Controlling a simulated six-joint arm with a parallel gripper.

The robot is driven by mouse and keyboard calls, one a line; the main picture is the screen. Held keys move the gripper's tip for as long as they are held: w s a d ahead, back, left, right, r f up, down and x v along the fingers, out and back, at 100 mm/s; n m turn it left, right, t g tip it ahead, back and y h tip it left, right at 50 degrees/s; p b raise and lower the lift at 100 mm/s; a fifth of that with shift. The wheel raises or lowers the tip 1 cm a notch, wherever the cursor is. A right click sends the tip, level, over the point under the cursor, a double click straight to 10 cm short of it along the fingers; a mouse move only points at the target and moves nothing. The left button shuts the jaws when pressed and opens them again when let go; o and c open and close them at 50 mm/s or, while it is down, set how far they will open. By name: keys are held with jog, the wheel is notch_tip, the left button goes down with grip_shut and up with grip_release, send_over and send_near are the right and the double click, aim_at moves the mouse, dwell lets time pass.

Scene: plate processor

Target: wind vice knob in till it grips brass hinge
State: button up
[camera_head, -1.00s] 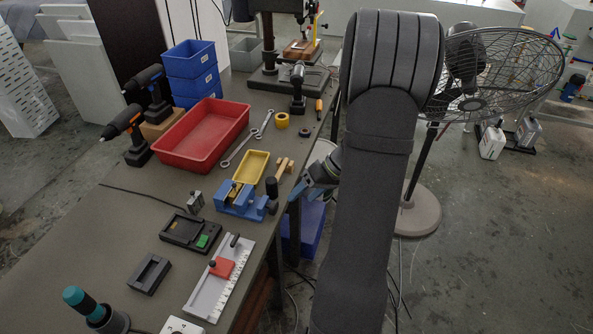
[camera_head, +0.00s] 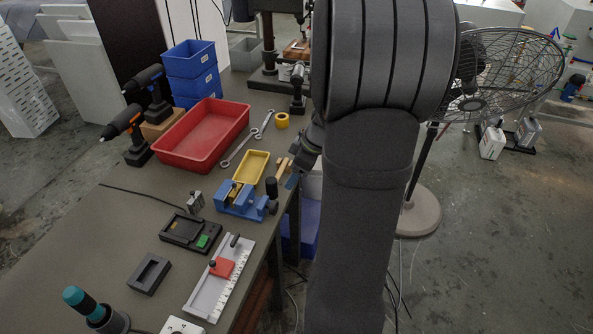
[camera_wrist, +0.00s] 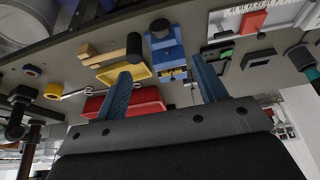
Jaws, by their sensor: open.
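The blue vice (camera_head: 240,202) sits on the bench, and it also shows in the wrist view (camera_wrist: 165,50). Its dark round knob (camera_wrist: 160,27) is at the end near the bench edge; in the head view the knob (camera_head: 272,207) is small. A brass-coloured piece, seemingly the hinge (camera_head: 236,190), is at the vice jaws; I cannot tell whether they touch it. My gripper (camera_wrist: 160,66) is open with blue fingers spread, the vice showing between them and apart from them. In the head view my gripper (camera_head: 294,178) is beyond the bench edge, right of the vice, partly hidden by my arm.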

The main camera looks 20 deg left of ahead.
jog(key=shift+c, duration=0.2)
jog(key=m+g+y, duration=0.3)
jog(key=m+y, duration=0.6)
jog(key=m, duration=1.3)
send_near(276, 209)
jog(key=s+d, duration=0.4)
jog(key=s, duration=0.1)
jog(key=w+d+f+m+t+y, duration=0.1)
jog(key=d+f+m+t+y, duration=0.35)
jog(key=m, duration=0.75)
jog(key=a, duration=0.5)
jog(key=w+a, duration=0.1)
jog(key=a, duration=0.5)
jog(key=w+a, duration=0.1)
jog(key=a, duration=0.5)
jog(key=shift+w+r, duration=0.1)
jog(key=shift+r, duration=0.25)
jog(key=shift+d+m, duration=0.1)
jog(key=shift+m, duration=0.2)
jog(key=c, duration=1)
